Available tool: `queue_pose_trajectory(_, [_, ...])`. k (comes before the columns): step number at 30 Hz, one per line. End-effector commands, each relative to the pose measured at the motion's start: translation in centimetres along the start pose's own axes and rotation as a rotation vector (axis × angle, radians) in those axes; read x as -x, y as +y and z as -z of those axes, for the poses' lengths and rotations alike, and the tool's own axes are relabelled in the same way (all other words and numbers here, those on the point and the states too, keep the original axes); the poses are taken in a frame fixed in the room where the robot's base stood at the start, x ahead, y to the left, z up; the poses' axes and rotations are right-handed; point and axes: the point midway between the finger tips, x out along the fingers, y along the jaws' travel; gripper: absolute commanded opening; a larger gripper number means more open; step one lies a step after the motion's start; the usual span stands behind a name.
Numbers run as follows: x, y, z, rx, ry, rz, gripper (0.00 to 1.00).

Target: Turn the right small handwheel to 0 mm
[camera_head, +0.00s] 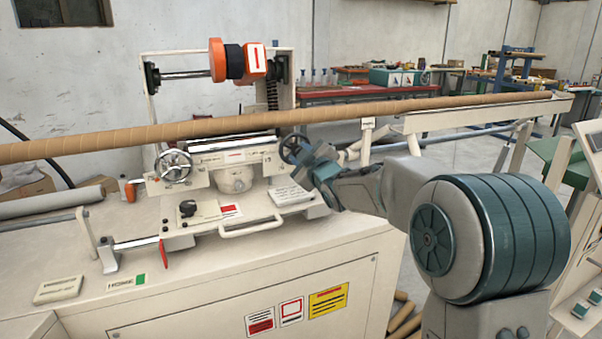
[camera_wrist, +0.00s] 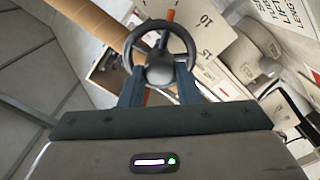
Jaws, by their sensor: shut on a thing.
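The right small handwheel (camera_head: 294,148) is a dark spoked wheel at the right end of the winder's cream carriage. My gripper (camera_head: 311,167) is at this wheel, reaching in from the right. In the wrist view the handwheel (camera_wrist: 160,55) sits between the two blue fingers of my gripper (camera_wrist: 160,84), which are shut on its lower part and hub. A scale plate with the numbers 10 and 15 (camera_wrist: 206,50) shows beside the wheel. No pointer reading can be made out. The left small handwheel (camera_head: 173,165), chrome and spoked, is at the carriage's left end.
A long brown paper tube (camera_head: 200,131) runs across just above the handwheels and my gripper. A cream handle (camera_head: 252,229) and a black knob (camera_head: 187,208) are at the carriage front. An orange and black roller unit (camera_head: 232,61) stands above. Open floor lies at the back right.

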Motion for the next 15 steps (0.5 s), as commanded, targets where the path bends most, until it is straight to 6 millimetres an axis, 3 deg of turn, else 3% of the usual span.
queue_pose_trajectory(1, [0.0,-0.64,-0.41,0.047,0.003,0.0,0.07])
queue_pose_trajectory(15, [-0.01,-0.51,-0.2,0.43,0.002,0.001,0.07])
